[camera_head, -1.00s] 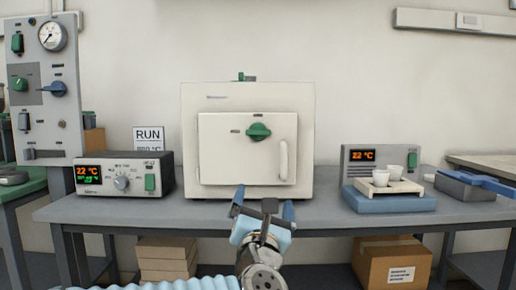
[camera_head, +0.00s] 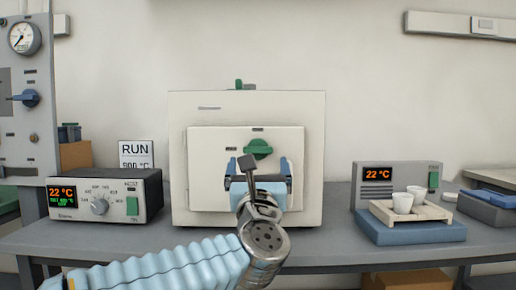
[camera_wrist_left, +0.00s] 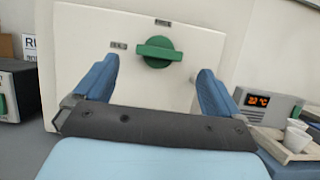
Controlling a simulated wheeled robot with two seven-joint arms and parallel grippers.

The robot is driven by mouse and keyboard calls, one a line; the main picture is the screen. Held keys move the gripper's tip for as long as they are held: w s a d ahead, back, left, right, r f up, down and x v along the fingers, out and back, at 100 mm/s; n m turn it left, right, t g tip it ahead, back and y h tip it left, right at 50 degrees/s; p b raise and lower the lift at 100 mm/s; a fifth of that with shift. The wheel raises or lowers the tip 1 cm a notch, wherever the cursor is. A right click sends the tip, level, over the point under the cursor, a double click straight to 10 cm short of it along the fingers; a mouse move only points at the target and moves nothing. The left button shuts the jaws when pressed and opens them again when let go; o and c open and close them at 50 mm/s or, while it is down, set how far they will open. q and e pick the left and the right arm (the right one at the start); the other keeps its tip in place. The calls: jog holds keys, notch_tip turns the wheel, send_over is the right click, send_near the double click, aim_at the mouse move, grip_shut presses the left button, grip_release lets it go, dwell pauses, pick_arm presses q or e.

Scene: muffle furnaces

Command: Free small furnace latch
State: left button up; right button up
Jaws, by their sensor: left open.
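The small furnace (camera_head: 178,160) is a cream box on the bench with its door (camera_head: 215,145) shut. Its green latch knob (camera_head: 258,149) sits on the upper part of the door and lies about level, with a slight tilt. My left gripper (camera_head: 258,166) is open in front of the door, just below the knob in the head view. In the left wrist view the knob (camera_wrist_left: 159,52) shows between and beyond the two blue fingers (camera_wrist_left: 155,80), apart from them. The door handle is hidden behind my gripper. My right gripper is not in view.
A controller box (camera_head: 100,196) reading 22 °C stands left of the furnace. On the right, a blue-based unit (camera_head: 408,230) carries a tray with white crucibles (camera_head: 403,203). A wall panel with a gauge (camera_head: 24,38) is at far left.

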aim_at(258, 152)
pick_arm(q)
jog(key=p+x, duration=0.1)
jog(key=x, duration=0.5)
jog(key=c, duration=1.1)
jog(key=shift+o, duration=0.2)
